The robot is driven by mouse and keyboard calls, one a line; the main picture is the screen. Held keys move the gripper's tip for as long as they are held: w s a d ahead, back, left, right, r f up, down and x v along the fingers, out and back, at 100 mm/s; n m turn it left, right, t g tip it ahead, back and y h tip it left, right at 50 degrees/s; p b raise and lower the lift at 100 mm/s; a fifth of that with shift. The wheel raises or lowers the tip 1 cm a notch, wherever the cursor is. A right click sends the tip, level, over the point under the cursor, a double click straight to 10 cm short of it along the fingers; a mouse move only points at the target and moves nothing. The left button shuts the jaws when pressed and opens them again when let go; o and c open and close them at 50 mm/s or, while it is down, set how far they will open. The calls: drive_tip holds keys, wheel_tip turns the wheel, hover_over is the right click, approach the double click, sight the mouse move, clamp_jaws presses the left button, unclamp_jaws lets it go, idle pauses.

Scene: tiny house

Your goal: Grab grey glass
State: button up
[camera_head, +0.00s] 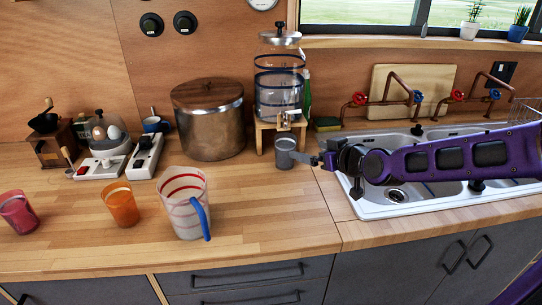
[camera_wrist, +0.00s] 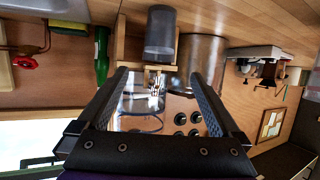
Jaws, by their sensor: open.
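The grey glass (camera_head: 284,154) stands upright on the wooden counter, just in front of the drink dispenser's wooden stand. My gripper (camera_head: 314,160) is right beside it on its right, fingers toward the glass. In the wrist view, which is turned upside down, the grey glass (camera_wrist: 160,34) shows beyond the fingertips, roughly centred between them. My gripper (camera_wrist: 160,76) is open there, with nothing between its fingers. Whether a finger touches the glass cannot be told.
The glass dispenser (camera_head: 279,82) on its stand (camera_head: 262,130) is close behind. A metal pot (camera_head: 208,128) is behind left. A striped pitcher (camera_head: 184,204), orange cup (camera_head: 121,205) and red cup (camera_head: 18,212) stand left. The sink (camera_head: 425,200) is right. The counter front is clear.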

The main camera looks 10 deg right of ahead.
sight(280, 144)
drive_tip(key=b+x, duration=0.4)
drive_tip(key=x, duration=1.3)
drive_tip(key=shift+f+b, duration=0.15)
drive_tip(key=shift+b, duration=0.2)
clamp_jaws()
